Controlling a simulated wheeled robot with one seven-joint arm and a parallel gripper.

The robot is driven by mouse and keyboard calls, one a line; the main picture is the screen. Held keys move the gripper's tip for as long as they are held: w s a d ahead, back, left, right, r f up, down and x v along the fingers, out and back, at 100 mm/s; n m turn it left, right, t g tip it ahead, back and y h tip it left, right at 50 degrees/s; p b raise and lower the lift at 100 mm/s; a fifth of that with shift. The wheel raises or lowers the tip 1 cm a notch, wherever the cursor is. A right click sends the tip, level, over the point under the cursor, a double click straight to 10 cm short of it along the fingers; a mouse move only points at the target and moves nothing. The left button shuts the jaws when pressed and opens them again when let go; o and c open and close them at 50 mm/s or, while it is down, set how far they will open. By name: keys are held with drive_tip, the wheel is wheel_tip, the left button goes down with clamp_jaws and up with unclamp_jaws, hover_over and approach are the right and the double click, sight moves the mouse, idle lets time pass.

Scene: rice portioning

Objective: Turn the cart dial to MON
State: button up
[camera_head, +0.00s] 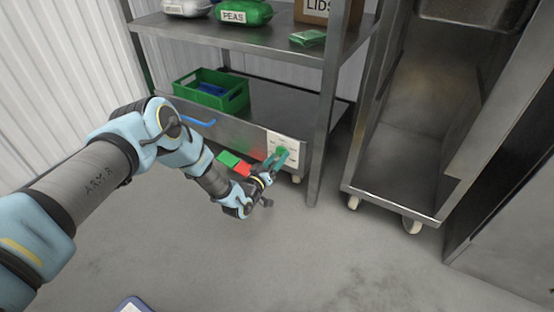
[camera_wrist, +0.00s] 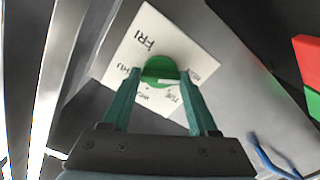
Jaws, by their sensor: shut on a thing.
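The green dial (camera_wrist: 158,68) sits on a white label plate (camera_wrist: 205,62) on the cart's lower front. In the head view the dial (camera_head: 281,152) is small and partly covered by my gripper (camera_head: 277,160). In the wrist view my gripper (camera_wrist: 160,82) has its two green fingers on either side of the dial, shut on it. FRI, THU, WED and TUE can be made out around the dial; another label at its right is too small to read. A pale mark on the dial lies at its lower right, toward the right-hand labels. I cannot tell exactly which day it marks.
The metal cart (camera_head: 250,40) holds a green crate (camera_head: 212,92) with a blue thing inside, and bags and a LIDS box (camera_head: 318,10) above. A blue handle (camera_head: 197,122) and red and green blocks are near my arm. A wheeled steel rack (camera_head: 400,190) stands right. The front floor is mostly clear.

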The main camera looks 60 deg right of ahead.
idle(0.4)
drive_tip(key=o, duration=1.4)
drive_tip(key=a+p, duration=0.3)
drive_tip(key=a, duration=0.8)
